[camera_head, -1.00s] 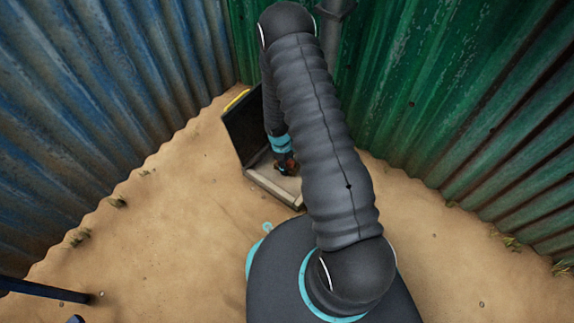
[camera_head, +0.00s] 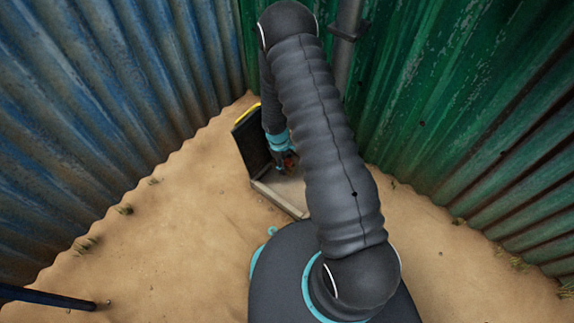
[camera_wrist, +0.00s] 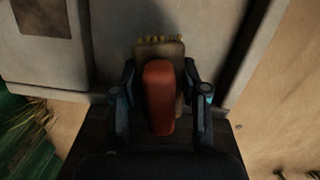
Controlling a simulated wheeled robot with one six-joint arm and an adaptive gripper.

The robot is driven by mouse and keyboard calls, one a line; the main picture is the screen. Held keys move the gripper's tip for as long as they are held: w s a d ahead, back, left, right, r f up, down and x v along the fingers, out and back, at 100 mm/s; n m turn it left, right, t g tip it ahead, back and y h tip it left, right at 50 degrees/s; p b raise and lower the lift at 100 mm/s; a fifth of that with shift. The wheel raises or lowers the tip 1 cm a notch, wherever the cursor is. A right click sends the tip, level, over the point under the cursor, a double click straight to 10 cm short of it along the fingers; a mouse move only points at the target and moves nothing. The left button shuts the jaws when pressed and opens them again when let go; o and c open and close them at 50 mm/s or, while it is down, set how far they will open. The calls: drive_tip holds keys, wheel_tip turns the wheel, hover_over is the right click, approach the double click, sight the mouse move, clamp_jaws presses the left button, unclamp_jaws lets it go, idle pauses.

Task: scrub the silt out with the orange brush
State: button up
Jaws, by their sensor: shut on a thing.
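The orange brush (camera_wrist: 159,98) sits between the two fingers of my gripper (camera_wrist: 160,92) in the wrist view. Its handle is red-orange, with a brown block and yellowish bristles at the far end. The bristle end is over a pale grey surface (camera_wrist: 190,32); I cannot tell whether it touches. In the head view my gripper (camera_head: 286,160) is low inside an open box-like unit with a pale rim (camera_head: 282,200) and a dark raised panel (camera_head: 250,140). The brush shows there only as a small orange spot (camera_head: 290,160). I cannot make out silt clearly.
A blue corrugated wall (camera_head: 110,90) stands at left and a green one (camera_head: 460,110) at right. A grey pipe (camera_head: 346,50) stands in the corner. Sandy ground (camera_head: 170,235) is open at left. A dark blue bar (camera_head: 45,296) lies at lower left.

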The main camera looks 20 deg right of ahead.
drive_tip(key=shift+r+p, duration=1.1)
drive_tip(key=shift+r, duration=0.95)
drive_tip(key=shift+w+d+f, duration=0.1)
drive_tip(key=shift+f, duration=0.05)
